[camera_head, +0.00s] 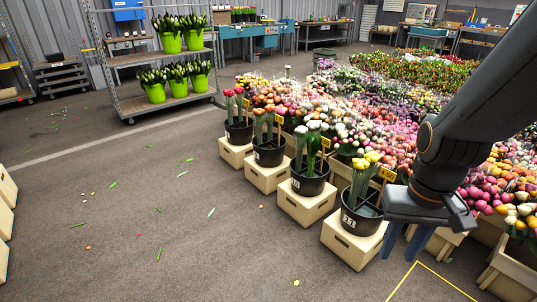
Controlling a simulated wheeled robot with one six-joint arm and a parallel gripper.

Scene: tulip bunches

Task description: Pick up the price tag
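Small yellow price tags stand on sticks at the black buckets: one (387,174) at the nearest bucket, one (325,142) at the second, one (279,118) at the third and one (246,102) at the farthest. The nearest bucket (351,222) holds yellow tulips (366,160) and sits on a wooden crate (345,244). My gripper (399,256) is at the right, pointing down, just right of the nearest bucket and below its tag in the picture. Its two fingers are apart, and I see nothing between them. My wrist hides part of the flowers behind.
Dense tulip bunches (385,110) fill the area behind the buckets. A wheeled rack (160,103) with green pots stands at the back left. More crates (513,272) stand at the lower right. The grey floor (180,230) on the left is mostly free, with scattered leaves.

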